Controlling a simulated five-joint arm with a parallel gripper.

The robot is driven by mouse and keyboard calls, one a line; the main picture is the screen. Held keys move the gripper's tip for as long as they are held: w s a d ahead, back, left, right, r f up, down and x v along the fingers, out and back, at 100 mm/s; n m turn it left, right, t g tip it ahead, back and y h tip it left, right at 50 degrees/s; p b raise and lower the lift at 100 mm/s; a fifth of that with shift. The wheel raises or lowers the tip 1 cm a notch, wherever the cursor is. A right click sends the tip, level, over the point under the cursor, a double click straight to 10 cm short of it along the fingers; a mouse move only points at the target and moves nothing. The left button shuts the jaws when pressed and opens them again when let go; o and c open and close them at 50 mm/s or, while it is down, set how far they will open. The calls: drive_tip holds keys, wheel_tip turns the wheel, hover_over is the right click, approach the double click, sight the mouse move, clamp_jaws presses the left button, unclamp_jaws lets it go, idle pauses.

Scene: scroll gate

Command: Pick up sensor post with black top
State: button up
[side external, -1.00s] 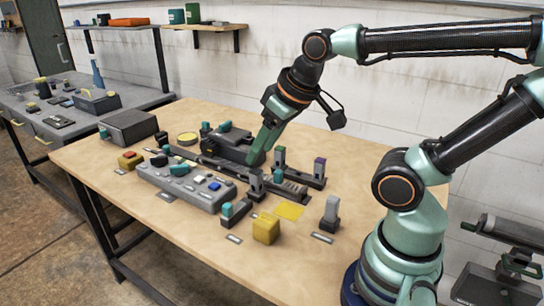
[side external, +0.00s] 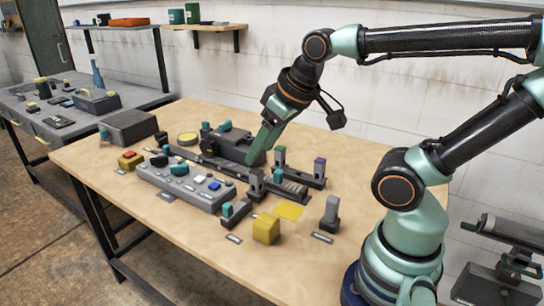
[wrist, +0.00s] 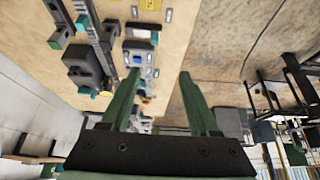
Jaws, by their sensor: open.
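Several small upright posts stand around the right side of the bench. A separate grey post (side external: 331,210) stands by the front right label. I cannot tell for sure which post has the black top. My gripper (side external: 257,157) has long green fingers and hangs above the rail, behind the dark grey post. In the wrist view my gripper (wrist: 160,73) is open with nothing between its fingers.
A grey control panel (side external: 185,187) with coloured buttons lies left of the posts. A yellow block (side external: 266,229) and a yellow patch (side external: 289,211) are in front. A dark grey box (side external: 128,127) is at the back left.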

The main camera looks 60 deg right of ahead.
idle(0.3)
drive_tip(key=n+g, duration=0.5)
drive_tip(key=n, duration=1.2)
hover_over(256, 181)
drive_tip(key=f, duration=0.9)
drive_tip(key=shift+w+d, duration=0.2)
drive_tip(key=shift+w, duration=0.2)
drive_tip(key=shift+w+d+f+n+g, duration=0.15)
drive_tip(key=shift+d+f+n+g, duration=0.2)
drive_tip(key=shift+f+n, duration=0.25)
wheel_tip(256, 181, down, 7)
drive_tip(key=shift+r, duration=0.2)
drive_tip(key=shift+d+f, duration=0.2)
drive_tip(key=shift+f, duration=2.45)
drive_tip(key=shift+c, duration=0.3)
clamp_jaws()
